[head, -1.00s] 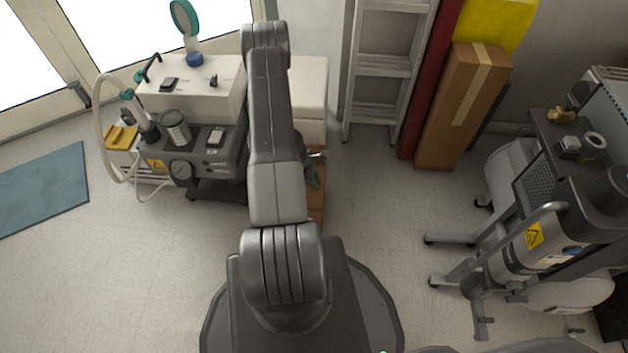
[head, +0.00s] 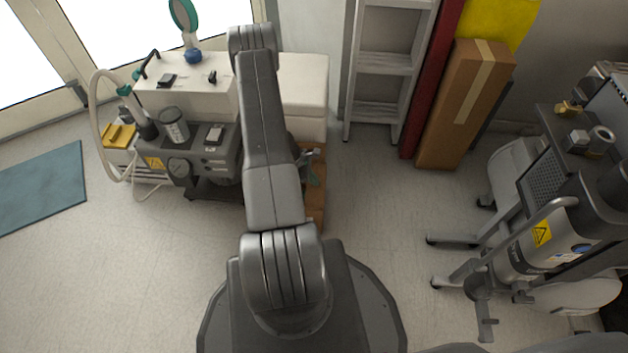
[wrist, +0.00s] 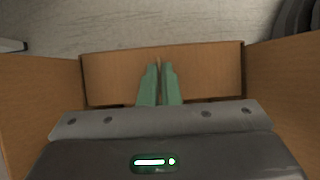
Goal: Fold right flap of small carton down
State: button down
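The small carton (head: 316,208) shows in the head view as a brown strip just right of my arm, most of it hidden. In the wrist view a brown cardboard flap or wall (wrist: 210,72) spans the top middle. Other cardboard panels stand at the left (wrist: 40,95) and right (wrist: 285,85). My gripper (wrist: 159,68) has green fingers brought close together, with only a thin gap and no clear object between them. The fingertips lie in front of the middle panel; whether they touch it I cannot tell. The gripper also shows over the carton in the head view (head: 310,168).
A grey compressor unit (head: 200,160) with a white box stands left of my arm. A white cabinet (head: 305,95) is behind the carton. A ladder (head: 382,70) and tall carton (head: 465,105) lean at the back wall. Floor right of the carton is clear.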

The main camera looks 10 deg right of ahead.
jog(key=c, duration=1.6)
grip_release()
jog(key=shift+c, duration=0.2)
jog(key=p+v, duration=0.4)
jog(key=v, duration=0.9)
jog(key=shift+a+r, duration=0.2)
jog(key=shift+r, duration=0.15)
jog(key=shift+w, duration=0.1)
